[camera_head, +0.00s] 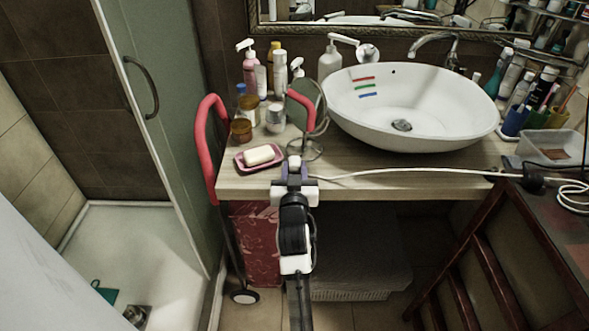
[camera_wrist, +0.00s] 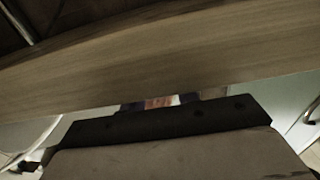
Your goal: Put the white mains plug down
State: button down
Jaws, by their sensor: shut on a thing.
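My gripper (camera_head: 294,176) is at the front edge of the wooden counter (camera_head: 375,182), shut on the white mains plug (camera_head: 294,162). Only a small white part of the plug shows between the fingertips. Its white cable (camera_head: 400,170) runs from the gripper to the right along the counter front. I cannot tell whether the plug touches the counter. In the wrist view the wooden counter (camera_wrist: 150,55) fills the upper part, and the dark gripper body hides most of what lies below; the plug is not clear there.
A pink soap dish (camera_head: 243,164) with soap lies left of my gripper. A round mirror on a wire stand (camera_head: 306,150) is just behind it. The white basin (camera_head: 460,125) stands behind right. Bare counter shows right of the gripper. A red-handled walker (camera_head: 208,150) stands left.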

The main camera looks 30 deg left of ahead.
jog(key=shift+f, duration=0.2)
jog(key=c, duration=1)
grip_release()
jog(key=shift+c, duration=0.2)
